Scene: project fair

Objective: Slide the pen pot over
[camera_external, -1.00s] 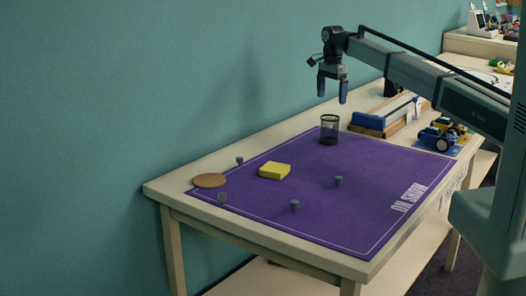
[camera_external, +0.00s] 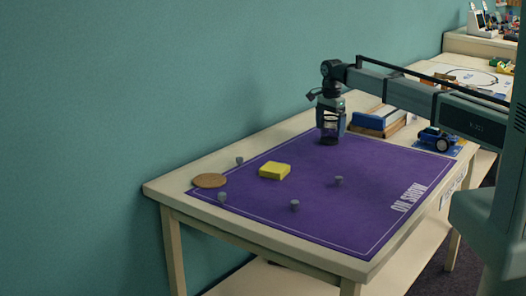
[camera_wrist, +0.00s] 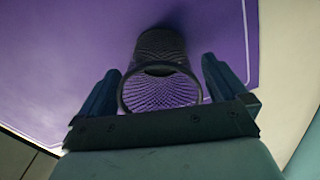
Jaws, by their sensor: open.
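The pen pot (camera_external: 329,140) is a dark mesh cylinder standing upright near the back of the purple mat (camera_external: 330,215). It looks empty. My gripper (camera_external: 332,125) is lowered over it, with a finger on each side of its upper part. In the wrist view the pot (camera_wrist: 162,50) shows its round rim between the two open fingers of my gripper (camera_wrist: 165,80). There is a gap on the right, and the left finger is close to the rim. I cannot tell whether it touches.
A yellow block (camera_external: 275,171) and a round cork coaster (camera_external: 209,181) lie toward the left. Several small grey pegs, one of them here (camera_external: 294,205), stand around them. A blue-and-wood box (camera_external: 378,121) and a blue toy car (camera_external: 437,139) are on the right. Mid-mat is mostly clear.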

